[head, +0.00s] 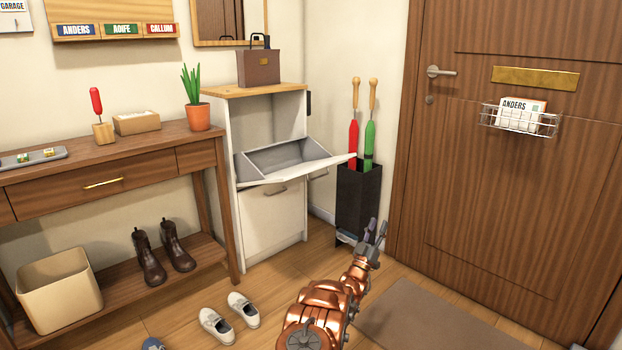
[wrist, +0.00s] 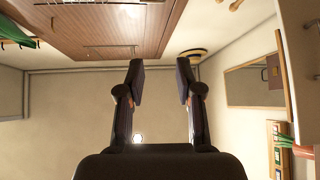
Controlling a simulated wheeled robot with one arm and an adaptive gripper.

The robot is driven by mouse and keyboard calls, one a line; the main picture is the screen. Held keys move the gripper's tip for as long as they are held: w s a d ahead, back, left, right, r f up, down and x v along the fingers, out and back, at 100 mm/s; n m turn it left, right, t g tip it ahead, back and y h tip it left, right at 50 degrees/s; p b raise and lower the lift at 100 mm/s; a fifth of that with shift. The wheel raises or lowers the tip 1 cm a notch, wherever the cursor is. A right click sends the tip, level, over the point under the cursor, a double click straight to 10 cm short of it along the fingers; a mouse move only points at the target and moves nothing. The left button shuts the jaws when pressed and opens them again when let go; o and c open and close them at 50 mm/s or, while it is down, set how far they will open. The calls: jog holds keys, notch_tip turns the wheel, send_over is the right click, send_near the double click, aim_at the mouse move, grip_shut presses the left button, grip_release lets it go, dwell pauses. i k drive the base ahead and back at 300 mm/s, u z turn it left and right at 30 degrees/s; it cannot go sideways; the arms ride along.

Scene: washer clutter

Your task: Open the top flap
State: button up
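The white shoe cabinet (head: 238,160) stands against the wall with a wooden top. Its top flap (head: 310,169) is tilted out and down, with the grey tray inside showing. The lower flap (head: 272,220) is shut. My gripper (head: 378,231) is to the right of and lower than the top flap, apart from it, in front of the umbrella stand. In the wrist view my gripper (wrist: 161,75) has its two fingers spread with nothing between them.
A black umbrella stand (head: 358,205) holds red and green umbrellas right of the cabinet. A brown bag (head: 258,68) sits on the cabinet. A wooden console table (head: 110,160) stands left. Shoes (head: 230,318) and a doormat (head: 425,322) lie on the floor.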

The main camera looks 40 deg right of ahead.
aim_at(282, 161)
jog(key=i, duration=1.15)
